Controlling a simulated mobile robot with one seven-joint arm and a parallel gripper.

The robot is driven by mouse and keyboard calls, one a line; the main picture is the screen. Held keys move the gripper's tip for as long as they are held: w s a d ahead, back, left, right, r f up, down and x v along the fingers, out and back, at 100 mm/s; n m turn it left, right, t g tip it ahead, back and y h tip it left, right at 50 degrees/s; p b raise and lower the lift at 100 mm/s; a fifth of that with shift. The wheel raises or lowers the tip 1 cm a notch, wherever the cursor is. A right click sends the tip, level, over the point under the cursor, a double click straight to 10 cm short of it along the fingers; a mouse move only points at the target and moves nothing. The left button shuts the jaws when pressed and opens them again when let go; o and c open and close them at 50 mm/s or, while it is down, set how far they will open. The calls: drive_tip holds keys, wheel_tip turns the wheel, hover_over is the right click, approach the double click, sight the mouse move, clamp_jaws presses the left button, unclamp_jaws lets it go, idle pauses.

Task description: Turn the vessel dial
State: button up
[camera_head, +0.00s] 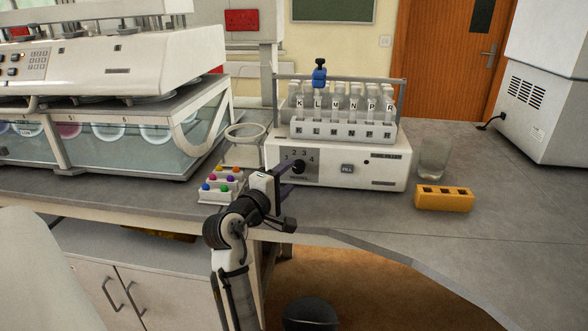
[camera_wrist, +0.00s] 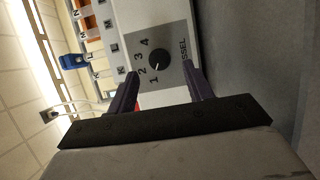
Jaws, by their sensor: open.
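The vessel dial (camera_wrist: 160,66) is a round black knob with a white pointer mark on a grey panel, numbered 1 to 4. In the wrist view it lies just beyond and between my fingers, which appear apart from it. My gripper (camera_wrist: 165,82) is open and empty, its two dark fingers spread on either side of the dial. In the head view my gripper (camera_head: 283,181) is in front of the white machine (camera_head: 345,172), at the left of its front face. The dial (camera_head: 298,166) is partly hidden there by the gripper.
A rack of lettered tubes (camera_head: 342,130) and a blue valve (camera_head: 319,77) sit on the machine. A FILL button (camera_head: 347,169) is right of the dial. A tray of coloured balls (camera_head: 220,192) stands left, near my arm. An orange block (camera_head: 444,199) and glass beaker (camera_head: 434,158) stand right.

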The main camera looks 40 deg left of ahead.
sight(297, 168)
drive_tip(key=shift+w+a, duration=0.15)
drive_tip(key=shift+w, duration=0.8)
drive_tip(key=shift+w+a, duration=0.15)
drive_tip(key=shift+w, duration=0.8)
drive_tip(key=c, duration=1)
drive_tip(key=shift+o, duration=0.2)
drive_tip(key=shift+p, duration=0.35)
drive_tip(key=m, duration=0.1)
drive_tip(key=m+g+p, duration=0.1)
drive_tip(key=m, duration=0.1)
drive_tip(key=shift+r+p, duration=0.25)
drive_tip(key=shift+p, duration=0.05)
drive_tip(key=shift+d+m+g+y+p, duration=0.1)
drive_tip(key=shift+m+g+y+p, duration=0.2)
drive_tip(key=shift+m+g+p, duration=1)
drive_tip(key=shift+m+t+b, duration=0.3)
drive_tip(key=shift+m+b, duration=0.2)
drive_tip(key=shift+b, duration=0.05)
